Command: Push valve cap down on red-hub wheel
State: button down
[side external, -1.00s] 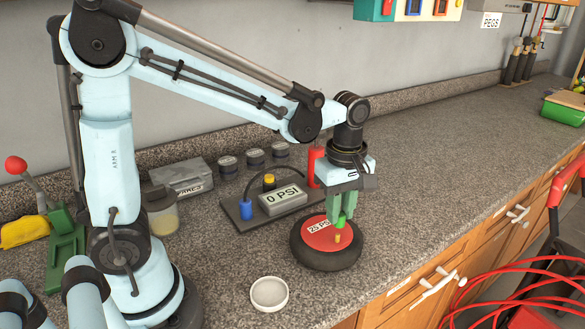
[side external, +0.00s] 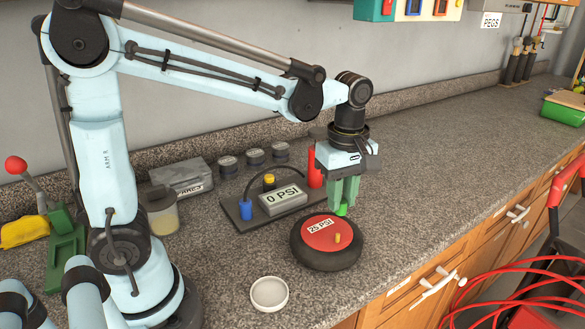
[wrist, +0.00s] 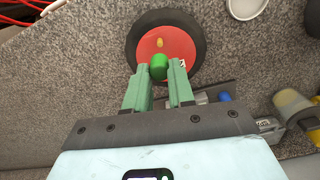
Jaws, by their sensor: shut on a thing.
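The wheel (side external: 326,258) lies flat on the counter, a black tyre with a red hub (side external: 322,235) bearing a "25 PSI" label. A small yellow valve stem (side external: 338,239) stands bare on the hub's near right part. My gripper (side external: 343,204) is shut on the green valve cap (side external: 342,210) and holds it above the wheel's far right edge, apart from the stem. In the wrist view the cap (wrist: 158,67) sits between the fingertips, with the stem (wrist: 160,43) beyond it on the red hub (wrist: 172,45).
A gauge (side external: 283,199) reading "0 PSI" stands behind the wheel, with a red cylinder (side external: 315,167) and a blue one (side external: 246,210) beside it. A white shallow dish (side external: 269,293) lies at the front left.

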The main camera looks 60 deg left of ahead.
send_over(337, 234)
jog(key=shift+f, duration=2.3)
jog(key=shift+f, duration=1.25)
jog(key=shift+w+f, duration=0.1)
jog(key=shift+f, duration=0.2)
jog(key=c, duration=0.9)
grip_release()
jog(key=shift+r, duration=0.1)
notch_tip(337, 234, up, 12)
jog(key=shift+f, duration=0.1)
